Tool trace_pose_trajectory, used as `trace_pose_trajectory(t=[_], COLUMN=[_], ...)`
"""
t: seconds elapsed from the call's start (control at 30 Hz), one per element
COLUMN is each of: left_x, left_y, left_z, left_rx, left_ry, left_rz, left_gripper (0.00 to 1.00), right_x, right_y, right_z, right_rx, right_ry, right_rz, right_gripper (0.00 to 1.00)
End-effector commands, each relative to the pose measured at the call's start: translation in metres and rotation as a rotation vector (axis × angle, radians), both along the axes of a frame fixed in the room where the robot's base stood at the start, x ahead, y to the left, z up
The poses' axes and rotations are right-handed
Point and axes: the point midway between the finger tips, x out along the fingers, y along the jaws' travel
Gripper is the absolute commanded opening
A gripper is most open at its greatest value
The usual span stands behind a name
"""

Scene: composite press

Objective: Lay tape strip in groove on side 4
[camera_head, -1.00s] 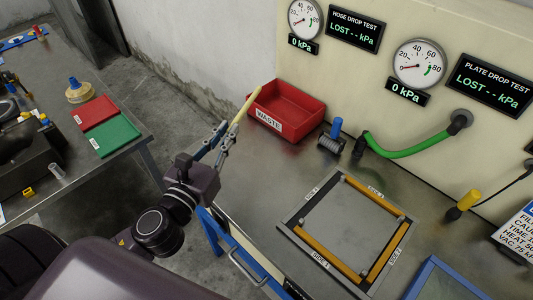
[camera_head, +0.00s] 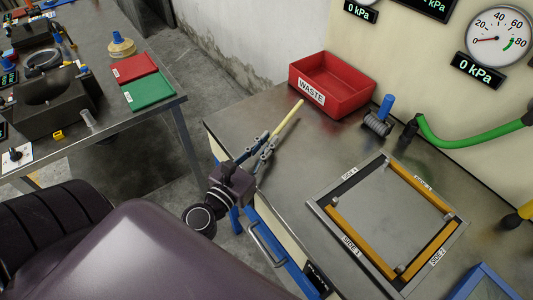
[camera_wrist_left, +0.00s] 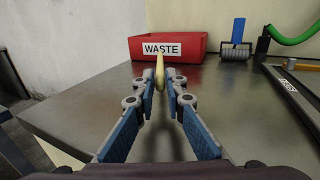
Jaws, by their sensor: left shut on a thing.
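My left gripper (camera_head: 266,146) is shut on a pale yellow tape strip (camera_head: 290,116), which sticks out ahead of the fingertips. In the left wrist view, the strip (camera_wrist_left: 160,72) stands between the fingertips (camera_wrist_left: 160,84), in front of the waste bin. The strip is above the bench's left part, apart from the square frame (camera_head: 331,229). Side 4 (camera_head: 360,179), at the frame's upper left, shows a dark bare groove. Sides 1, 2 and 3 hold orange-yellow strips. My right gripper is not in view.
A red waste bin (camera_head: 354,101) stands at the bench's back. A blue-handled roller (camera_head: 379,118) and green hose (camera_head: 462,139) lie right of it. The bench between gripper and frame is clear. A second table (camera_head: 148,104) with red and green trays is at left.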

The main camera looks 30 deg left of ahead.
Motion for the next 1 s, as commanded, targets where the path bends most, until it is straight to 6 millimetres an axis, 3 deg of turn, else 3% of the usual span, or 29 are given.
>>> trace_pose_trajectory(t=[0.03,0.17,0.63,0.67,0.8,1.0], left_x=[0.000,0.000,0.000,0.000,0.000,0.000], left_y=[0.000,0.000,0.000,0.000,0.000,0.000], left_z=[-0.014,-0.027,-0.033,-0.031,-0.031,-0.031], left_rx=[0.002,0.000,0.000,0.000,0.000,0.000], left_ry=[0.000,0.000,-0.001,-0.001,0.000,0.000], left_rz=[0.000,0.001,0.001,0.001,0.001,0.001], left_gripper=[0.00,0.00,0.00,0.14,0.28,0.28], right_x=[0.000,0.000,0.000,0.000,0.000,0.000], right_y=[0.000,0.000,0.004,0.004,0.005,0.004], right_z=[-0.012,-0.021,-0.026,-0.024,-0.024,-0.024], right_rx=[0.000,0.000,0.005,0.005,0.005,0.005], right_ry=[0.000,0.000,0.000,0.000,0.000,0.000], right_rz=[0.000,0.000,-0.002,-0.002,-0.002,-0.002], right_gripper=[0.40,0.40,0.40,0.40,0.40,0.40])
